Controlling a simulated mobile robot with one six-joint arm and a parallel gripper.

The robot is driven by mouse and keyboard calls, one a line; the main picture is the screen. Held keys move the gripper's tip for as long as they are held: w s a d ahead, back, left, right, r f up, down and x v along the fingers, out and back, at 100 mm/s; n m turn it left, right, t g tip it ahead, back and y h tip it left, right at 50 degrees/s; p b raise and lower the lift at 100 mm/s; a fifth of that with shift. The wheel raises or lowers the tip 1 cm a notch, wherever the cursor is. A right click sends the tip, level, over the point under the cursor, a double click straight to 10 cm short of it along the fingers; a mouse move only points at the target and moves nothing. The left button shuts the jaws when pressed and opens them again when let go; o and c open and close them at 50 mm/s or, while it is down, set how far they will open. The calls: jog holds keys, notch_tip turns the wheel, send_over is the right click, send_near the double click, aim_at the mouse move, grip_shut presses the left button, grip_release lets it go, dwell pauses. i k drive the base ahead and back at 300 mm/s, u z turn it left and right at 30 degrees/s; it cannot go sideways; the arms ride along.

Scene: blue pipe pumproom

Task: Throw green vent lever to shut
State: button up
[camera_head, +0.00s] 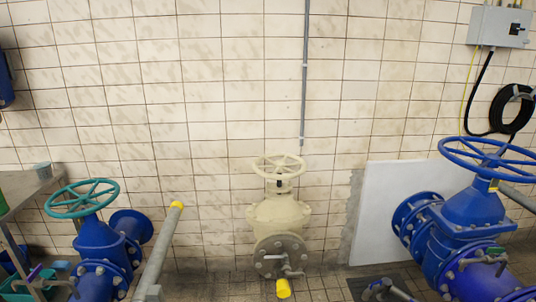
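A small green piece (496,251), possibly the vent lever, sits by a purple fitting on the blue valve body (470,215) at the right. It is too small to tell its angle or whether it is open or shut. At the lower left, a small purple handle (36,272) and a teal-green piece (60,266) show beside another blue valve (100,245). I cannot tell for sure which green part is the vent lever. My gripper is not in view.
A cream valve (279,212) with a handwheel stands at the middle wall. A grey pipe with a yellow end (160,245) slants up at the left. A teal handwheel (82,198) and a blue handwheel (488,153) top the side valves. A metal table (32,185) stands far left.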

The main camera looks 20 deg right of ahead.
aim_at(492, 250)
jog(key=z, duration=0.25)
jog(key=i, duration=0.8)
jog(key=z, duration=0.55)
jog(key=i, duration=0.65)
jog(key=z, duration=0.15)
